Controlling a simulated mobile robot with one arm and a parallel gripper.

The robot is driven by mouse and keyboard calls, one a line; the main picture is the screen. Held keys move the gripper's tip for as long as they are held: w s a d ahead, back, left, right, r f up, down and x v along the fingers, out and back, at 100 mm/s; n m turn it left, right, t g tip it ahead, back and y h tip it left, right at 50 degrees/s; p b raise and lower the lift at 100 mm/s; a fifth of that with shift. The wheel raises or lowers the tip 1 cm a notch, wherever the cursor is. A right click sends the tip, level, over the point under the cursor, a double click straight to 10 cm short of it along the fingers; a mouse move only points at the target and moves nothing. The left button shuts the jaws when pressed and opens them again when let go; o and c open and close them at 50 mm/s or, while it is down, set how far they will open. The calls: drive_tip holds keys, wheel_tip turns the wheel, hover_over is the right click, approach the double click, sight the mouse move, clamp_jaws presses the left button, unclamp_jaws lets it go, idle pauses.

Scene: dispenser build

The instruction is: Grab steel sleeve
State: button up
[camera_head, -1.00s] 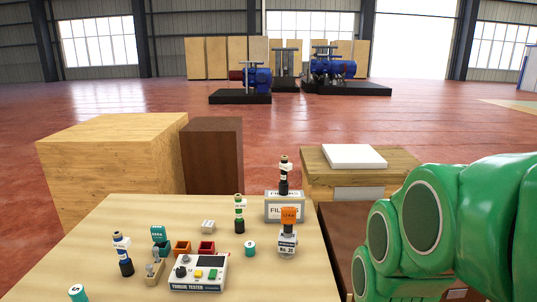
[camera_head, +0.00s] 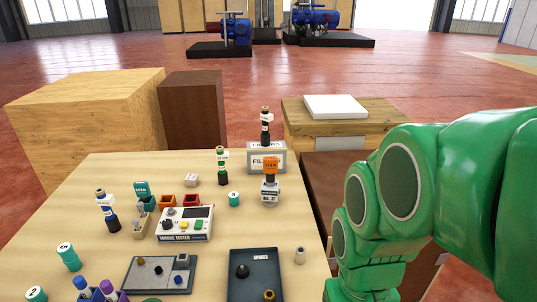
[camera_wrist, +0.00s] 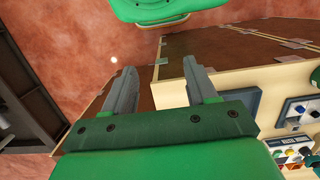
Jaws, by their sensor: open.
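A small pale grey-beige cylinder (camera_head: 300,256), possibly the steel sleeve, stands upright on the table to the right of a dark tray (camera_head: 250,252). A short grey piece (camera_head: 182,259) sits on another dark plate to the left; I cannot tell which of the two is steel. My gripper (camera_wrist: 160,68) is open and empty in the wrist view. Its two grey fingers are apart, with red floor and a brown surface behind them. No sleeve shows between them. In the head view my green arm is at the right, and the gripper is out of sight.
Large wooden boxes (camera_head: 85,120) stand behind.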

wheel_tip(320, 180, up, 4)
drive_tip(key=w+a+r+n+y, duration=0.1)
drive_tip(key=w+a+n+y, duration=0.1)
drive_tip(key=w+n+y, duration=0.3)
drive_tip(key=w+a+n+y, duration=0.25)
drive_tip(key=w+n, duration=0.25)
drive_tip(key=w, duration=0.3)
drive_tip(key=w+d+n+t+y, duration=0.4)
drive_tip(key=w+d+n+y, duration=0.25)
drive_tip(key=w, duration=0.55)
approach(293, 260)
drive_tip(key=shift+h, duration=0.3)
drive_tip(key=a+r, duration=0.1)
drive_tip(key=r, duration=0.1)
drive_tip(key=a+r, duration=0.1)
drive_tip(key=r, duration=0.1)
drive_tip(key=shift+a, duration=0.15)
drive_tip(key=shift+f, duration=0.65)
drive_tip(key=shift+a+f, duration=0.15)
drive_tip(key=shift+a, duration=0.1)
drive_tip(key=shift+x, duration=3.65)
drive_tip(key=shift+w+f, duration=0.1)
drive_tip(key=shift+w, duration=0.05)
